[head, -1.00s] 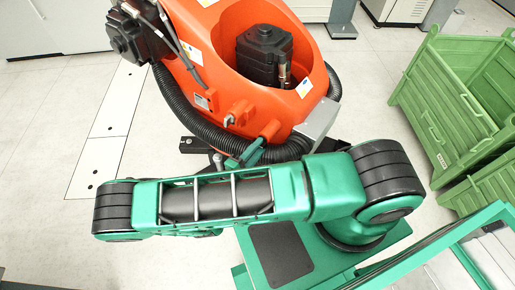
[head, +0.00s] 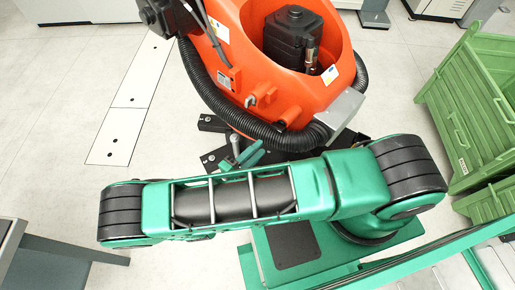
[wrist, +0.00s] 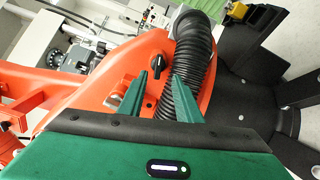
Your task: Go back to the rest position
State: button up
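My gripper (wrist: 160,84) shows in the wrist view as two green fingers. They stand apart, with nothing held between them. Beyond them are the orange machine body (wrist: 110,85) and a black ribbed hose (wrist: 193,65), with a black knob (wrist: 156,65) close to the left fingertip in the picture.
A green crate (head: 470,100) stands at the right. A grey table or bench (head: 50,262) shows at the lower left. Grey cabinets (head: 440,8) line the back. The floor (head: 60,120) at the left is clear, with a white floor panel (head: 130,105).

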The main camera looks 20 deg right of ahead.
dwell(0.3)
jog(key=w+d+r+m+g+y, duration=0.2)
jog(key=d+r+m+g+y, duration=0.25)
jog(key=d+r+g, duration=0.55)
jog(key=w+d+r+m+g+y, duration=0.1)
jog(key=d+r+m+g+y, duration=0.2)
jog(key=d+r+m, duration=0.7)
jog(key=s+d+r+t+y, duration=0.1)
jog(key=s+d+r+y, duration=0.1)
jog(key=s+r, duration=0.3)
jog(key=s+d+r+t+y, duration=0.1)
jog(key=s+d+r+y, duration=0.2)
jog(key=s+r, duration=0.3)
jog(key=s+d+r+m+t+y, duration=0.1)
jog(key=s+d+r+y, duration=0.2)
jog(key=s+r, duration=0.3)
jog(key=shift+s+r, duration=0.2)
jog(key=shift+s, duration=0.4)
jog(key=shift+d, duration=0.1)
